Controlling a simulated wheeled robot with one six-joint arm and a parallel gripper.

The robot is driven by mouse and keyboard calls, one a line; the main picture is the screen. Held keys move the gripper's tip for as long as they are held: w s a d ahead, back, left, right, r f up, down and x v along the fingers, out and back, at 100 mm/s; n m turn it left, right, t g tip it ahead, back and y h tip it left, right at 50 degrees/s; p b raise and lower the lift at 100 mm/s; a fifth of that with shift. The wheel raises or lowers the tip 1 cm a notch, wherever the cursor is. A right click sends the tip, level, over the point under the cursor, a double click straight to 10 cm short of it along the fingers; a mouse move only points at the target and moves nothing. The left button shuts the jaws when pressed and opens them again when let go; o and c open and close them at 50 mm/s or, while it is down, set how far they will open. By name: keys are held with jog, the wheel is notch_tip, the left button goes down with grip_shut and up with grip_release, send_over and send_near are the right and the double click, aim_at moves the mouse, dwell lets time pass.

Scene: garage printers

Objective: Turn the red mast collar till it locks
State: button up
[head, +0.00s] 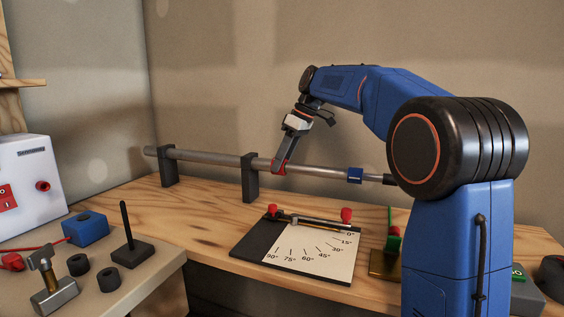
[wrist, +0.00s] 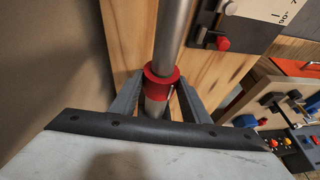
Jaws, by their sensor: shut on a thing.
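The red mast collar (head: 276,167) sits around the long grey mast, just right of the nearer black support. My gripper (head: 281,163) reaches down onto it from above and is shut on it. In the wrist view the collar (wrist: 161,76) lies between my two dark fingers (wrist: 158,95), with the grey mast (wrist: 175,28) running through it. The fingers hide part of the collar's sides. Whether the collar is locked cannot be told.
Two black supports (head: 250,178) hold the mast above the wooden bench. A blue collar (head: 355,175) is on the mast further right. A board with an angle scale (head: 307,256) lies in front. Small tools and a blue block (head: 86,230) crowd the left table.

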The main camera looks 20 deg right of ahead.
jog(key=shift+w+d+g+y, duration=0.1)
jog(key=shift+w+g+y, duration=0.1)
jog(key=shift+g+y, duration=0.55)
jog(key=o, duration=1)
notch_tip(320, 180, up, 10)
jog(key=shift+f, duration=0.1)
